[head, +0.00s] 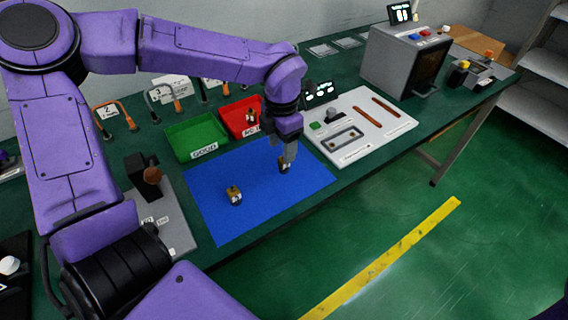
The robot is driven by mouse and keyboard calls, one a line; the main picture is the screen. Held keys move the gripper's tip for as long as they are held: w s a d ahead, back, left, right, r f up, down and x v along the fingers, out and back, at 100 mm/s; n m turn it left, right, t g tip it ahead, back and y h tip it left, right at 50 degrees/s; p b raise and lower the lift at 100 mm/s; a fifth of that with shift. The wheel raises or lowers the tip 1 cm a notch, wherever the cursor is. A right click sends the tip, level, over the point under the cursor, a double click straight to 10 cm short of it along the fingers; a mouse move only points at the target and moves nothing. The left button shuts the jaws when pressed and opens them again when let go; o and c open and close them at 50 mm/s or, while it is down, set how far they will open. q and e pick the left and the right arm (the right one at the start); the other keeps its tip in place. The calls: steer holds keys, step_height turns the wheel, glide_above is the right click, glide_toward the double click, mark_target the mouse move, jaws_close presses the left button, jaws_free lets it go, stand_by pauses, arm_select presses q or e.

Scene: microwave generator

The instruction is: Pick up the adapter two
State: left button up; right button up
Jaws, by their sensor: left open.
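Two small dark-and-brass adapters are on the blue mat (225,215). One adapter (234,196) stands on the left part of the mat, clear of the gripper. The other adapter (284,165) is further right, directly at the fingertips of my left gripper (287,158). The gripper points down over it, with its jaws open; whether the fingers touch the adapter is too small to tell. I cannot read which adapter is number two. A further small brownish piece (250,117) is in the red bin. My right gripper is not in view.
A green bin (197,137) marked GOOD and the red bin (235,112) stand behind the mat. A white fixture board (362,128) lies to the right, a grey microwave box (402,60) beyond it. A grey stand (165,218) is at the mat's left.

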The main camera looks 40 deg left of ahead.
arm_select(q)
steer(key=f, duration=0.4)
steer(key=shift+w+d+f, duration=0.15)
steer(key=shift+w+f, duration=0.05)
steer(key=shift+f, duration=0.2)
steer(key=shift+s, duration=0.1)
jaws_close()
